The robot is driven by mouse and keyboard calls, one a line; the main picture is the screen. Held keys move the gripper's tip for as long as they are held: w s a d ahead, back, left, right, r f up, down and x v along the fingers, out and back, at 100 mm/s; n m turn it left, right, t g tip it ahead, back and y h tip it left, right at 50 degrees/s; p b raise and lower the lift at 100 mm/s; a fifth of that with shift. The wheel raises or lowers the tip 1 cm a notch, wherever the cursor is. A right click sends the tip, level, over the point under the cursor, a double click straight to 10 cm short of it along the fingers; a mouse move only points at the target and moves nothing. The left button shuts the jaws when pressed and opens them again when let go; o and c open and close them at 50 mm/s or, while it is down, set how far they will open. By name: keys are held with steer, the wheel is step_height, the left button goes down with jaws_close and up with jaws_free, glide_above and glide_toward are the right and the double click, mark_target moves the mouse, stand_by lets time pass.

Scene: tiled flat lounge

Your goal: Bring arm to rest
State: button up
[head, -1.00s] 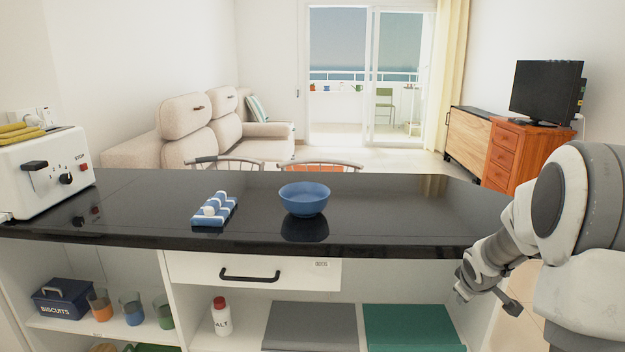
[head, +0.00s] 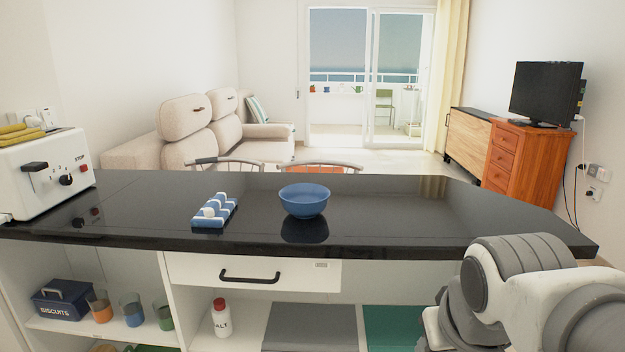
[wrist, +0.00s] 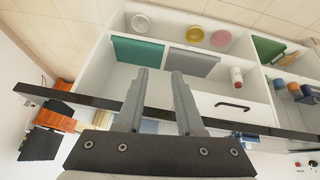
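My arm shows at the lower right in the head view, folded low beside the right end of the counter; the gripper itself is out of that view. In the wrist view my gripper (wrist: 158,85) shows with its two fingers apart and nothing between them. The wrist view looks at the front of the counter unit, with its shelves and drawer, turned upside down. The black counter top (head: 400,215) stands before me in the head view.
On the counter are a blue bowl (head: 305,200), a blue-and-white rack (head: 214,211) with a white object in it, and a white toaster (head: 40,170). Shelves below hold a salt bottle (head: 221,318) and a biscuit tin (head: 62,300). The counter's right part is bare.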

steer(key=s+a+y, duration=0.1)
steer(key=s+a, duration=0.1)
steer(key=s, duration=0.2)
step_height(320, 180, up, 25)
steer(key=p, duration=2.6)
steer(key=shift+s+a+r, duration=0.15)
steer(key=shift+s+a, duration=0.05)
